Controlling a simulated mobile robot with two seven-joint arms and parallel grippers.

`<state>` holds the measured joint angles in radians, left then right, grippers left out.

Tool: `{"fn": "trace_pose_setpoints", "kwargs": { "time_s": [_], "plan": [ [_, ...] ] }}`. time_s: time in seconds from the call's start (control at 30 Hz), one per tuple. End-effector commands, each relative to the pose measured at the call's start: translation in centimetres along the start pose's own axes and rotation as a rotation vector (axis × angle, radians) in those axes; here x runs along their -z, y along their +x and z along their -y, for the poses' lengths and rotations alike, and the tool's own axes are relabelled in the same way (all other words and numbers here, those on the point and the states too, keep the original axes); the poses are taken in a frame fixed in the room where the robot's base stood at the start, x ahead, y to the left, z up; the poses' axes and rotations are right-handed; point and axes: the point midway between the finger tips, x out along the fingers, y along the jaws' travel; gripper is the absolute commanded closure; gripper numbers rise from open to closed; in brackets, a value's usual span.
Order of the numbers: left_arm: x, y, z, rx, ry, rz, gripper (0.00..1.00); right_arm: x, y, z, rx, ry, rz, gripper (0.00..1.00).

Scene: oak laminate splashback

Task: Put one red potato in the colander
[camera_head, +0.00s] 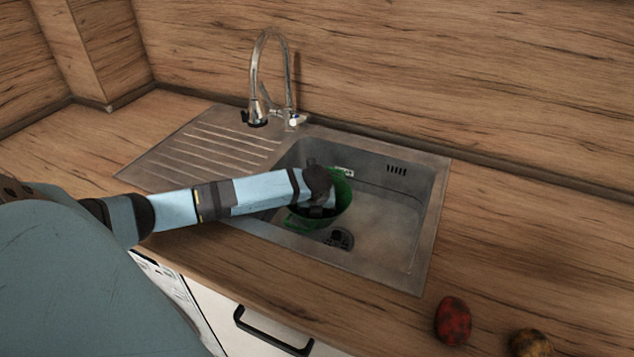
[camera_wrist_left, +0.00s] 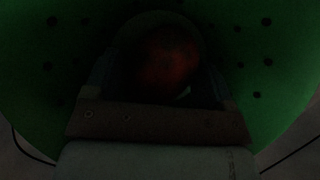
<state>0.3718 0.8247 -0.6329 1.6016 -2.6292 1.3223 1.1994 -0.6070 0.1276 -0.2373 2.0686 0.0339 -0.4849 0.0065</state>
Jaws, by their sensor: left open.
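The green colander (camera_head: 340,200) stands in the sink basin, its left part hidden behind my left arm. My left gripper (camera_head: 320,208) reaches down into the colander. In the left wrist view, the dark green perforated wall (camera_wrist_left: 268,62) surrounds the gripper. A red potato (camera_wrist_left: 168,58) is inside the colander, between the open fingers of my left gripper (camera_wrist_left: 158,72). That view is very dark, so contact between the potato and the fingers cannot be told. Another red potato (camera_head: 453,321) lies on the counter at the lower right. My right gripper is not in view.
A yellowish-brown potato (camera_head: 530,343) lies near the red one on the counter. The steel sink (camera_head: 428,240) has a drainboard (camera_head: 205,150) at its left and a tall faucet (camera_head: 256,100) behind. The right side of the basin is empty. The wooden counter right of the sink has free room.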

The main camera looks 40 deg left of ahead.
Motion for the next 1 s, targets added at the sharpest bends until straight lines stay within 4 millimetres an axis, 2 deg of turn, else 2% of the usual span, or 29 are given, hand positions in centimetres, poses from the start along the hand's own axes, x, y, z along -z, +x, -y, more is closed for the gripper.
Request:
{"fn": "trace_pose_setpoints", "kwargs": {
  "time_s": [0.17, 0.5, 0.63, 0.8, 1.0],
  "plan": [
    [-0.2, -1.2, 0.0, 0.001, 0.0, 0.001, 0.23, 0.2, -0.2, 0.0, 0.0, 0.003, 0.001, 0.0],
    [-0.2, -8.3, 0.0, 0.002, 0.002, 0.003, 0.23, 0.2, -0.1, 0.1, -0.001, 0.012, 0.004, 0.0],
    [-0.2, -10.5, 0.0, 0.002, 0.001, 0.002, 0.23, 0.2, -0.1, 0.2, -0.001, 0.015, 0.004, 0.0],
    [-0.1, -12.0, 0.0, 0.0, 0.001, 0.001, 0.23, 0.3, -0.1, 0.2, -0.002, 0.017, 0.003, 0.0],
    [-0.1, -12.3, 0.0, 0.0, 0.0, 0.0, 0.23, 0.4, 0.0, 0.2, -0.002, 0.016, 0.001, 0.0]
  ]
}}
